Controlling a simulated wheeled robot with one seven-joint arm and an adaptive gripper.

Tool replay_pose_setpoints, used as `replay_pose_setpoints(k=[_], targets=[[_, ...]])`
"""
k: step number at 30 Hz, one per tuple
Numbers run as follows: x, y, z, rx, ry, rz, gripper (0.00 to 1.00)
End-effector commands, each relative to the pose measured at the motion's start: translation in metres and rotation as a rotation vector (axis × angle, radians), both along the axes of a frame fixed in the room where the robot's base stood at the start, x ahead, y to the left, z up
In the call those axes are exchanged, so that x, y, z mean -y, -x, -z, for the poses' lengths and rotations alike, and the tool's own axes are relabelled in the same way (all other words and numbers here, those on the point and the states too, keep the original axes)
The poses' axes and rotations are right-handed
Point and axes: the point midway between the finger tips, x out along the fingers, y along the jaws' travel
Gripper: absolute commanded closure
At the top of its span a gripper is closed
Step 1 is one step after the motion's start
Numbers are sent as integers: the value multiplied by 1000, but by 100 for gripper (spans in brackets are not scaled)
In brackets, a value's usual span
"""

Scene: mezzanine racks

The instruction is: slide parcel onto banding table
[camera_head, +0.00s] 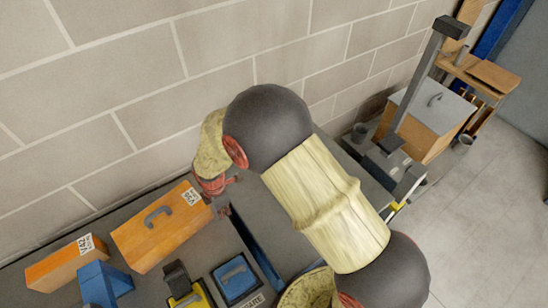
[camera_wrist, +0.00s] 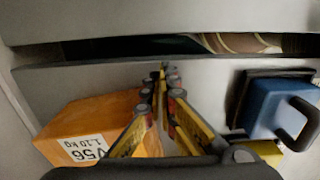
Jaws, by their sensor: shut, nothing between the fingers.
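An orange parcel with a grey handle and a white label (camera_head: 155,240) lies on the near grey table at lower left. It also shows in the wrist view (camera_wrist: 85,125), where its label reads V56, 1.10 kg. My gripper (camera_head: 222,205) is just right of the parcel's labelled end. In the wrist view my gripper (camera_wrist: 163,78) is shut and empty, its tips near the table's edge by a dark gap. The left finger overlaps the parcel in the picture; I cannot tell whether they touch. A grey table surface (camera_head: 268,205), perhaps the banding table, lies across the gap, partly hidden by my arm.
A smaller orange box (camera_head: 62,268) and a blue block (camera_head: 100,284) stand left of the parcel. A blue-topped item with a handle (camera_head: 236,278) and a yellow-and-black tool (camera_head: 182,290) lie in front. A block wall runs behind. A grey-lidded box (camera_head: 425,115) stands at far right.

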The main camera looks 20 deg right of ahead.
Motion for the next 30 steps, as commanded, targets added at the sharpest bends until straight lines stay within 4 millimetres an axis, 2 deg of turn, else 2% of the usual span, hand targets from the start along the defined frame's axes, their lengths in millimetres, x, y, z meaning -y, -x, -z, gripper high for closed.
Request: replay_pose_setpoints(k=[30], targets=[[-18, 5, 0, 0, 0, -1, 100]])
